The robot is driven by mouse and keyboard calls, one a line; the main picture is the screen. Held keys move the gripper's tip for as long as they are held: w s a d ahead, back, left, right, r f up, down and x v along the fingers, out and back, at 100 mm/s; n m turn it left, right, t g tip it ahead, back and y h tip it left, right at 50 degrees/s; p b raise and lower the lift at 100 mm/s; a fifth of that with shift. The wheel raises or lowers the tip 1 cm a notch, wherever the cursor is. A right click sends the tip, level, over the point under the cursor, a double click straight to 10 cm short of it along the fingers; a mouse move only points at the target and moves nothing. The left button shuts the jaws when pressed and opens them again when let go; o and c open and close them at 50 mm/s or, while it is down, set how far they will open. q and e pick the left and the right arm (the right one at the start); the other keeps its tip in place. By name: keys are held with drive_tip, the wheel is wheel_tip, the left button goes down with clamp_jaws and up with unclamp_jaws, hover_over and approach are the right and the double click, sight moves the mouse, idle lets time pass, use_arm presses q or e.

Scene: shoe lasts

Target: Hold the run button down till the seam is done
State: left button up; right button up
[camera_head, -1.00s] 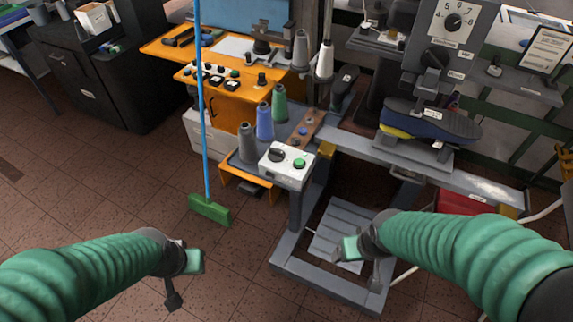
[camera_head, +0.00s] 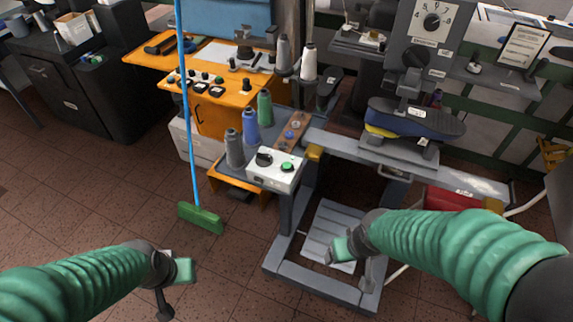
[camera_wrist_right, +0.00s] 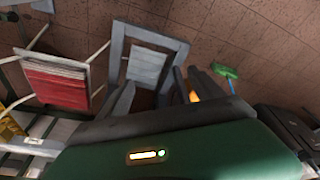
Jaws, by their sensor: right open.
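A white control box (camera_head: 273,179) stands on the front corner of the grey sewing stand, with a round green button (camera_head: 287,167) and a black knob (camera_head: 264,159) on top. The green button stands free, with nothing touching it. I cannot read any label on it. My right gripper (camera_head: 352,262) is open and empty, in front of the stand, below and to the right of the box in the picture. My left gripper (camera_head: 174,287) looks open and empty over the floor at lower left, well apart from the box. No seam is visible.
Thread cones (camera_head: 250,128) stand behind the box. A shoe (camera_head: 415,120) sits on the machine to the right, under a dial panel (camera_head: 432,22). A green broom (camera_head: 201,217) with a blue handle stands at the left. A slatted treadle (camera_head: 328,232) lies below the stand.

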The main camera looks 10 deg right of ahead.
clamp_jaws()
idle(0.3)
idle(1.2)
